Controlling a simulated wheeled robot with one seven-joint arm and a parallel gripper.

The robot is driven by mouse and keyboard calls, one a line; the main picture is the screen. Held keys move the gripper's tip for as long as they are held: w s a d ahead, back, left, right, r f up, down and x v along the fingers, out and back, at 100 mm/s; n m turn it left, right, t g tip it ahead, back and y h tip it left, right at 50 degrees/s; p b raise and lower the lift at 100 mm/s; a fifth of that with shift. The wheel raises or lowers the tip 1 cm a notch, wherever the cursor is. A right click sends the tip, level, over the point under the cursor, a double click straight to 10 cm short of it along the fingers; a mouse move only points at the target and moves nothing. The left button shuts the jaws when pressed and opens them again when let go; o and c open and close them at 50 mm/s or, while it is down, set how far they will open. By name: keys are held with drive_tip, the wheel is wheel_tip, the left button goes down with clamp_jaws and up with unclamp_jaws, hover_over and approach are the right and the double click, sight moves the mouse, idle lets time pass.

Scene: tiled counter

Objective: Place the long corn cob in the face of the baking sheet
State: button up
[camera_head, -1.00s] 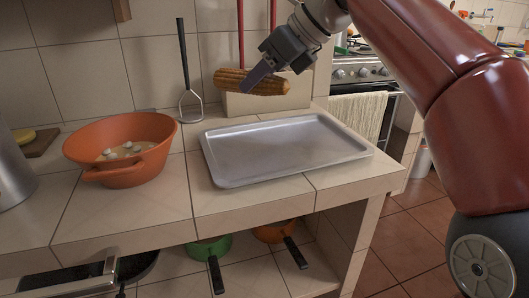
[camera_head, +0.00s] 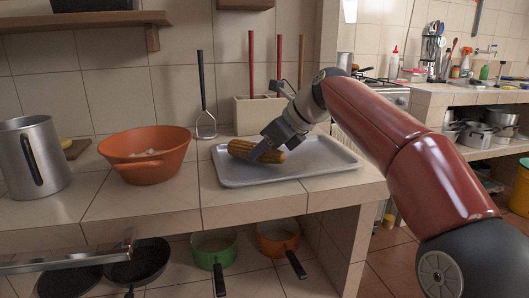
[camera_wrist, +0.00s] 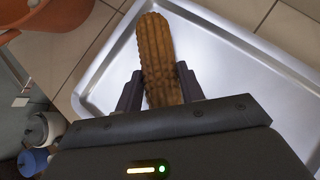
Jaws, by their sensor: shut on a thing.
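The long corn cob (camera_head: 256,152) is orange-yellow and is held in my gripper (camera_head: 268,147). In the wrist view the cob (camera_wrist: 157,52) runs lengthwise between the two dark fingers (camera_wrist: 160,92), which are shut on it. The grey metal baking sheet (camera_head: 318,160) lies flat on the tiled counter. The cob is over the left part of the sheet, low and close to its surface; I cannot tell whether it touches. In the wrist view the sheet (camera_wrist: 225,60) spreads behind the cob, and its raised rim shows.
An orange bowl (camera_head: 150,168) with pale pieces in it stands left of the sheet, and a steel pot (camera_head: 45,160) farther left. A beige utensil block (camera_head: 255,112) stands behind the sheet. Pans, one green (camera_head: 215,252), sit on the shelf below.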

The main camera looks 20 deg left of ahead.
drive_tip(key=o, duration=1.1)
drive_tip(key=shift+f, duration=0.1)
drive_tip(key=shift+r, duration=0.2)
drive_tip(key=p+v, duration=0.2)
drive_tip(key=v, duration=1)
